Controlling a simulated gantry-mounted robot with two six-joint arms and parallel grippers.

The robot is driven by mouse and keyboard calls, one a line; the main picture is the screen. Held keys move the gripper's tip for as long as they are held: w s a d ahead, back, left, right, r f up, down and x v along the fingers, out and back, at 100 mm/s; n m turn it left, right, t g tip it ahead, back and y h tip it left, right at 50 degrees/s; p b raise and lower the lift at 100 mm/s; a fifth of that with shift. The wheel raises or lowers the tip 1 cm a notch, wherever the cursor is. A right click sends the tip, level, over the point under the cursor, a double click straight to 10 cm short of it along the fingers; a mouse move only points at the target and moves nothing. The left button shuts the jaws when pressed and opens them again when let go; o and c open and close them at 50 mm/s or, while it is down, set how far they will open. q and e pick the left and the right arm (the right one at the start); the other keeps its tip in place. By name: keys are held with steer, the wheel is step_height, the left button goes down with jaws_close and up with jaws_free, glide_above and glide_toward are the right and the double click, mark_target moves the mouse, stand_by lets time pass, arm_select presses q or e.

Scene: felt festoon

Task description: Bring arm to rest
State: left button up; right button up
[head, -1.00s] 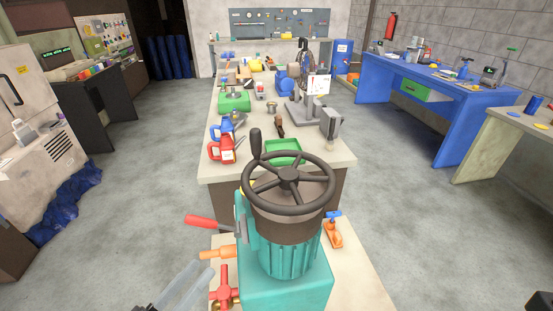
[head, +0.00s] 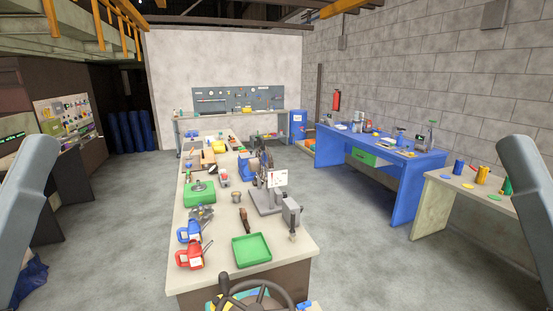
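Two grey arm links, which look like mine, stand raised at the edges of the head view: one at the left edge (head: 22,205) and one at the right edge (head: 530,200). Neither reaches over a bench in this view. No gripper fingers show, so I cannot see whether either gripper is open or shut, or whether it holds anything.
A long workbench (head: 290,262) runs away ahead with a green tray (head: 251,249), red and blue jugs and tools. A dark handwheel (head: 252,297) shows at the bottom edge. A blue bench (head: 400,200) stands right. Grey floor (head: 350,235) lies clear between.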

step_height(320, 180, up, 24)
steer(key=p, duration=2)
steer(key=shift+r+p, duration=0.15)
steer(key=shift+p, duration=0.25)
step_height(320, 180, down, 57)
steer(key=b, duration=5.7)
